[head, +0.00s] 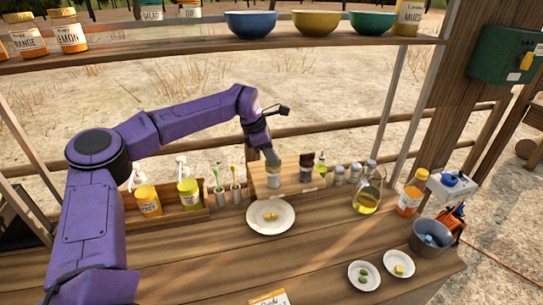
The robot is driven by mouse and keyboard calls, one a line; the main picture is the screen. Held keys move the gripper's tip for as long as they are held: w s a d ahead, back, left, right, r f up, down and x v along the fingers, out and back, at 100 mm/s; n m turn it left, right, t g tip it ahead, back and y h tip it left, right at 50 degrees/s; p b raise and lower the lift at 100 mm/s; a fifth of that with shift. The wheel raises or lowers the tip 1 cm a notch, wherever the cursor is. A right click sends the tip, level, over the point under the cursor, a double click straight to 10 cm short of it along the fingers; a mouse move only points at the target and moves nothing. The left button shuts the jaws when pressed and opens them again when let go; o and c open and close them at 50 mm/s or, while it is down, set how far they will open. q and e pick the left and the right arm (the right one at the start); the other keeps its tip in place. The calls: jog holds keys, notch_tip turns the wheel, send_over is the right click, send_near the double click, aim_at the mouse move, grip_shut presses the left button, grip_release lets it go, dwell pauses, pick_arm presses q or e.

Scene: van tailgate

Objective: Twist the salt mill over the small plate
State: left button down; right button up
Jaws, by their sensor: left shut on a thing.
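My left gripper (268,150) reaches in from the left and points down. It is shut on the top of a small pale cylinder that looks like the salt mill (273,177). The mill is upright, at the wooden rack behind the plate. I cannot tell whether its base is lifted. The white plate (254,226) lies on the table just in front, with a few small yellow pieces on it. My right gripper is not in view.
Right of the mill stand a dark red bottle (306,170), small shakers (338,176), an oil flask (367,197) and an orange bottle (408,200). A grey bucket (428,245) is at the right edge. A shelf with bowls (317,22) runs above.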

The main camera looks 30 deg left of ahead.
pick_arm(q)
jog(key=c, duration=1.2)
grip_release()
jog(key=shift+o, duration=0.2)
jog(key=shift+a+r, duration=0.1)
jog(key=shift+r, duration=0.2)
jog(key=b+v, duration=0.2)
jog(key=v, duration=0.5)
